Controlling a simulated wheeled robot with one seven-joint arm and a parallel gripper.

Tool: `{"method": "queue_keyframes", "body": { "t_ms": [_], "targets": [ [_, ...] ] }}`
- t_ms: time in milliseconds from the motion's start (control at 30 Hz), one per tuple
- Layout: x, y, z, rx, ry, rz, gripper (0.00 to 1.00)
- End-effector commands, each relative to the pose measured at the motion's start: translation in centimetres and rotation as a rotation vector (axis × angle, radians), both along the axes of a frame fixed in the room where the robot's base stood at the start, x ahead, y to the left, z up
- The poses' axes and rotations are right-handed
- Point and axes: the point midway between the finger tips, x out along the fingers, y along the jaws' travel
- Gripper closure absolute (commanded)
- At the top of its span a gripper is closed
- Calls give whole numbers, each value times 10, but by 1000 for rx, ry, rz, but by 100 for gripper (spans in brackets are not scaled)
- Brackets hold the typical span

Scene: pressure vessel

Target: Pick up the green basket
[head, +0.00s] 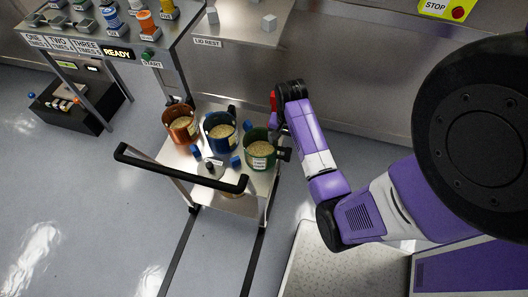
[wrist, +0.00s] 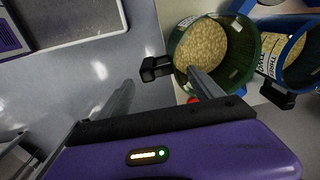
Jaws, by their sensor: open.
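The green basket (head: 260,153) stands upright on the right side of a metal cart, filled with tan grain-like contents and carrying a label. It also shows in the wrist view (wrist: 238,77), with a black handle (wrist: 155,68) on its left side. My gripper (wrist: 157,84) is open. In the wrist view one finger lies over the basket's near rim and the other is out to the left over the floor, with the black handle between and beyond them. I cannot tell whether either finger touches the basket. In the head view my gripper's tips are hidden.
A blue basket (head: 221,131) stands close left of the green one, and a copper basket (head: 181,125) farther left. The cart (head: 176,160) has a black push bar (head: 180,170) in front. A metal counter (head: 350,75) runs behind. Floor (head: 100,200) left is clear.

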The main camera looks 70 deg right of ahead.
Motion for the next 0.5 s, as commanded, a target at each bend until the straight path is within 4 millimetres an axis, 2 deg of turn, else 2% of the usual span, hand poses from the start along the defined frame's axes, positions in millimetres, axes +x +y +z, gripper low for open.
{"method": "queue_keyframes", "body": {
  "t_ms": [167,500],
  "targets": [
    [-5,5,-10,29,11,21,25],
    [-5,6,-44,32,12,24,25]
  ]
}}
